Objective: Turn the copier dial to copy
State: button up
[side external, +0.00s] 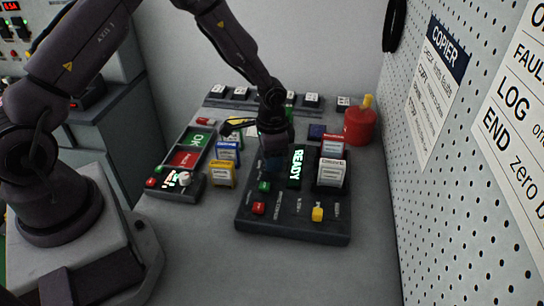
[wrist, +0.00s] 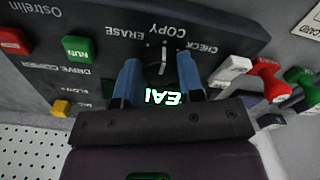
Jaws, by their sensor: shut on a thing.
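The copier (side external: 295,225) is a dark box with a green lit READY display (side external: 297,165), red, green and yellow buttons, and cartridges at its right. In the wrist view its panel (wrist: 95,20) appears upside down, with ERASE, COPY and CHECK printed around a black dial (wrist: 162,58). A pale line on the dial seems to point roughly toward COPY; its exact angle is hard to tell. My gripper (wrist: 160,75) has its blue fingers on either side of the dial, shut on it. In the side view my gripper (side external: 272,160) comes down over the copier's back left and hides the dial.
A tray with OK and NG fields (side external: 186,159) and blue and yellow boxed cartridges (side external: 222,174) stand left of the copier. A red canister (side external: 360,126) is behind right. Labelled blocks line the back. A pegboard wall (side external: 450,190) bounds the right; the front table is clear.

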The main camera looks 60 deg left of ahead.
aim_at(262, 171)
jog(key=o, duration=0.9)
jog(key=shift+r, duration=0.15)
notch_tip(262, 171, up, 13)
jog(key=s+d+r+n+t, duration=0.1)
jog(key=s+r+n+t, duration=0.1)
jog(key=s+r, duration=0.6)
jog(key=s+d+r+n+t, duration=0.1)
jog(key=s+r+n+t, duration=0.1)
jog(key=s+r, duration=0.7)
jog(key=s+t, duration=0.1)
jog(key=s, duration=0.4)
jog(key=shift+d+r+n+t, duration=0.15)
jog(key=shift+r+n+t, duration=0.05)
jog(key=shift+n+t, duration=0.1)
